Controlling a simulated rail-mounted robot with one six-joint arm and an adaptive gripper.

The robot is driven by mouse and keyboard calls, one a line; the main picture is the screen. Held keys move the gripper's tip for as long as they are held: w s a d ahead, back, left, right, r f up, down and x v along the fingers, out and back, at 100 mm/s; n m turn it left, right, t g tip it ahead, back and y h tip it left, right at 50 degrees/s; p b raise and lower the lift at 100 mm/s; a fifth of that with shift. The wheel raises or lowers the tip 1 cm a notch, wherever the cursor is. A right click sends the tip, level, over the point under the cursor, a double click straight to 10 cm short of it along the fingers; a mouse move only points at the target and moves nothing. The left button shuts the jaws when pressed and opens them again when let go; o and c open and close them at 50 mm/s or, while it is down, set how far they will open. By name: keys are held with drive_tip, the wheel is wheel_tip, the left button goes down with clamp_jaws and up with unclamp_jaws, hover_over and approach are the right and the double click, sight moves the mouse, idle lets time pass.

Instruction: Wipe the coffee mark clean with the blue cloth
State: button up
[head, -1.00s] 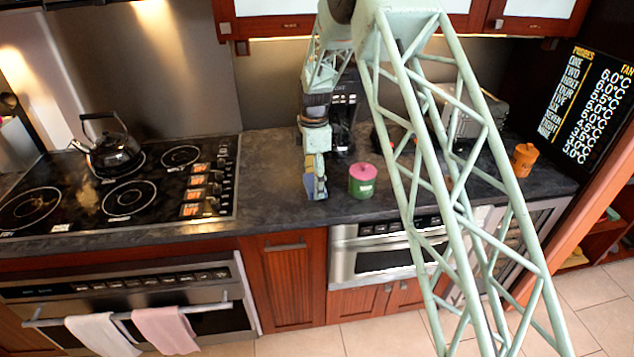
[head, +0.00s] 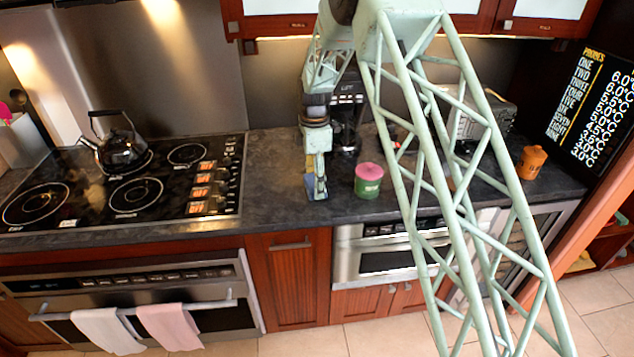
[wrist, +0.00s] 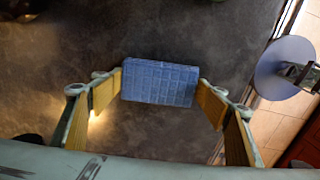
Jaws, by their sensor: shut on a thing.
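The blue cloth (wrist: 160,82) is a folded, quilted-looking block in the wrist view. My gripper (wrist: 160,88) is shut on it, with one yellow-padded finger against each end. In the head view my gripper (head: 316,190) points down over the dark counter, left of the green canister, and only a small bluish patch of the cloth shows there. I cannot tell whether the cloth touches the counter. I cannot make out a coffee mark in either view; the cloth, fingers and arm hide parts of the counter.
A green canister with a pink lid (head: 369,181) stands close to the right of my gripper. A black coffee machine (head: 347,110) is behind it. The stove (head: 130,185) with a kettle (head: 118,150) is to the left. An orange jar (head: 531,162) stands far right. Bare counter (head: 270,180) lies left of my gripper.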

sight(304, 190)
drive_tip(key=shift+a, duration=0.1)
idle(0.3)
drive_tip(key=shift+s+a, duration=0.15)
drive_tip(key=shift+a, duration=0.85)
drive_tip(key=shift+a, duration=0.1)
drive_tip(key=shift+s+a, duration=0.15)
drive_tip(key=shift+a, duration=0.65)
drive_tip(key=shift+r, duration=0.1)
wheel_tip(304, 190, up, 8)
drive_tip(key=p, duration=0.3)
idle(0.8)
drive_tip(key=shift+s, duration=0.1)
idle(0.4)
